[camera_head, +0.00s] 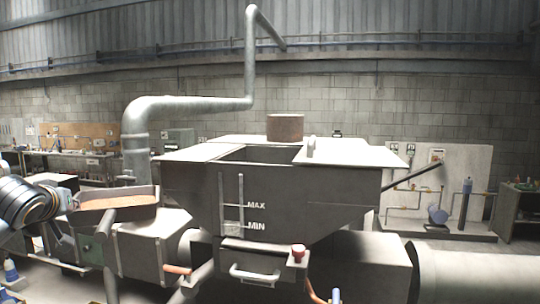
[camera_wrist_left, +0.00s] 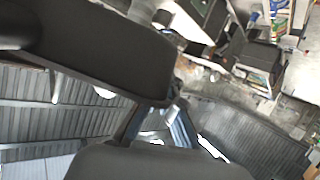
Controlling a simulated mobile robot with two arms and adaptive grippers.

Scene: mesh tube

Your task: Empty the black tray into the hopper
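The black tray (camera_head: 148,211) is at the left in the head view, beside the hopper and a little below its top rim. It looks about level and holds orange-brown material (camera_head: 104,203). My left gripper (camera_head: 72,201) is at the tray's left end and appears closed on its edge; the fingertips are small and partly hidden. The hopper (camera_head: 190,190) is a large grey bin in the middle, with MAX and MIN marks on its front and a dark opening (camera_head: 262,154) on top. In the left wrist view, large dark shapes block much of the picture. My right gripper is not in view.
A thick grey pipe (camera_head: 190,104) rises behind the hopper at the left. A brown cylinder (camera_head: 285,127) stands behind the opening. A handle (camera_head: 255,274) and a red knob (camera_head: 298,254) stick out at the hopper's front. The air above the opening is clear.

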